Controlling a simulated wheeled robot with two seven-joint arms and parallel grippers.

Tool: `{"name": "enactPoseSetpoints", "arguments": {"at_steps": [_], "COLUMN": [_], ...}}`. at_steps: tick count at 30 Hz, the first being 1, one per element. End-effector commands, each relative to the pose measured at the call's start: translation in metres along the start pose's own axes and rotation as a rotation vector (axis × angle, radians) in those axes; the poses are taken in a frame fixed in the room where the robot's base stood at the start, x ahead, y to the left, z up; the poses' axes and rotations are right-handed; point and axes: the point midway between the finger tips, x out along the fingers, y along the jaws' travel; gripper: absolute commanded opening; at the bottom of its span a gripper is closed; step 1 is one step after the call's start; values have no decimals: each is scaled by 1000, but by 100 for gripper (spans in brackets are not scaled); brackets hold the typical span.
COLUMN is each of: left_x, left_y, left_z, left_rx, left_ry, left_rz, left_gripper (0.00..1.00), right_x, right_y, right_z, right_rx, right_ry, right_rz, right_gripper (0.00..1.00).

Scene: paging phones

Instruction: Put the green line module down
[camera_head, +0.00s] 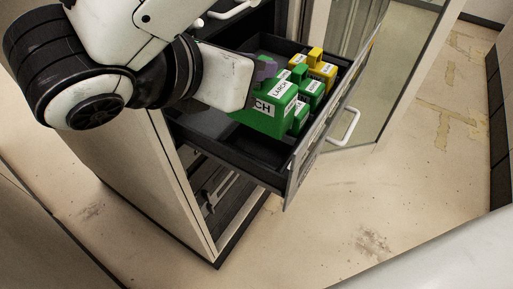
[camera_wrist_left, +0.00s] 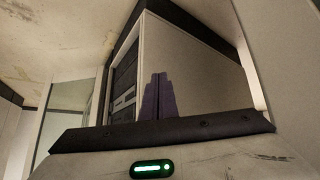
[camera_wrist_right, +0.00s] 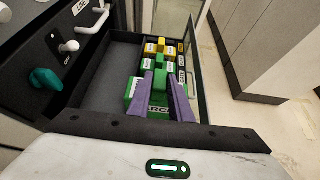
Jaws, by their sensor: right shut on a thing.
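In the right wrist view the fingers (camera_wrist_right: 160,88) straddle the upper part of this green module (camera_wrist_right: 158,104). It looks upright and low in the drawer; whether its base touches the floor is hidden. Smaller green modules (camera_head: 311,92) with white labels stand just beyond it. My left gripper (camera_wrist_left: 160,97) shows only in the left wrist view, its purple fingers together and empty in front of a cabinet.
The dark drawer (camera_head: 237,166) is pulled out of a pale cabinet (camera_head: 186,170). Yellow modules (camera_head: 322,70) stand in its far part, and bare floor shows beside the held module. Floor (camera_head: 330,230) is clear.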

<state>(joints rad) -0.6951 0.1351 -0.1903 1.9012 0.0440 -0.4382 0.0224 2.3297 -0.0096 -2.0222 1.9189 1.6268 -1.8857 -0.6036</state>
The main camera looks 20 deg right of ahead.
Motion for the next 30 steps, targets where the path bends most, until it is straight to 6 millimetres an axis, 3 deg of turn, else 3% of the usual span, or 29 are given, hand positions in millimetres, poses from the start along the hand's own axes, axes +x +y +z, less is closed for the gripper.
{"name": "enactPoseSetpoints", "arguments": {"at_steps": [7,20,30], "left_x": [1,4,4], "left_y": [0,-1,0], "left_z": [-2,-14,-10], "left_rx": [0,4,3], "left_ry": [7,31,24], "left_rz": [1,0,0], "left_gripper": [0,0,0], "right_x": [21,44,46], "right_y": [-1,0,0], "right_z": [-40,-81,-85], "right_rx": [-6,-4,0], "right_ry": [-2,-3,0], "right_rz": [0,0,0], "right_gripper": [0,0,0]}}
